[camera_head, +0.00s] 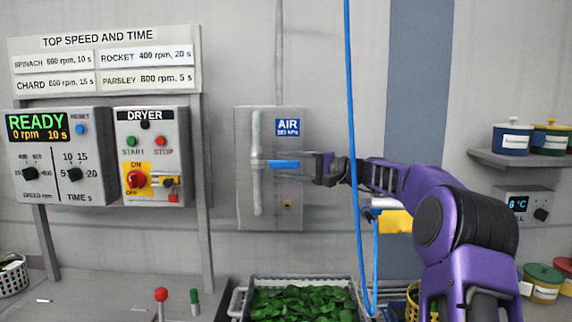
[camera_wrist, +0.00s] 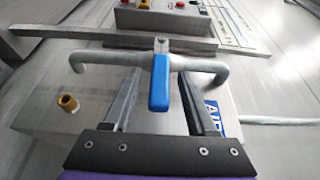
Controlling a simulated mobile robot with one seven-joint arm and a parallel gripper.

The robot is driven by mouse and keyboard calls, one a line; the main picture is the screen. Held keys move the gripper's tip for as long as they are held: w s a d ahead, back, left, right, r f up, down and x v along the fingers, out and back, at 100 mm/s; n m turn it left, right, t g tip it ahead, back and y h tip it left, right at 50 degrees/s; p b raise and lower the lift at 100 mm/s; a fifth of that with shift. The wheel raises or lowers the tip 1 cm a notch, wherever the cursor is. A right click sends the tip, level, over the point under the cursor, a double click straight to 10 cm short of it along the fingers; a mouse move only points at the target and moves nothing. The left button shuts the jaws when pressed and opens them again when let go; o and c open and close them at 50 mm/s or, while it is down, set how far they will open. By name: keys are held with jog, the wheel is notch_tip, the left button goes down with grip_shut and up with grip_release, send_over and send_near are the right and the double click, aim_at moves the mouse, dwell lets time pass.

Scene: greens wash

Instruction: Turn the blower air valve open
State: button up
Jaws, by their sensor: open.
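The air valve's blue lever (camera_head: 283,164) lies horizontal in the head view. It stands crosswise to the grey vertical pipe (camera_head: 257,190) on the panel (camera_head: 244,124) with the blue AIR sign (camera_head: 288,127). My gripper (camera_head: 300,167) reaches in from the right at the lever. In the wrist view the blue lever (camera_wrist: 159,88) points towards the palm, between my two open fingers. A gap shows on each side of the lever, so the fingers do not seem to grip it.
A blue hose (camera_head: 352,120) hangs in front of my arm. The dryer switch box (camera_head: 125,165) and speed display (camera_head: 38,128) are on the wall at left. A crate of green leaves (camera_head: 252,281) stands below. A brass fitting (camera_wrist: 68,103) sticks out beside my fingers.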

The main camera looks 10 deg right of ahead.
jog(key=shift+w+a, duration=0.2)
jog(key=shift+a, duration=0.1)
grip_shut()
dwell(1.3)
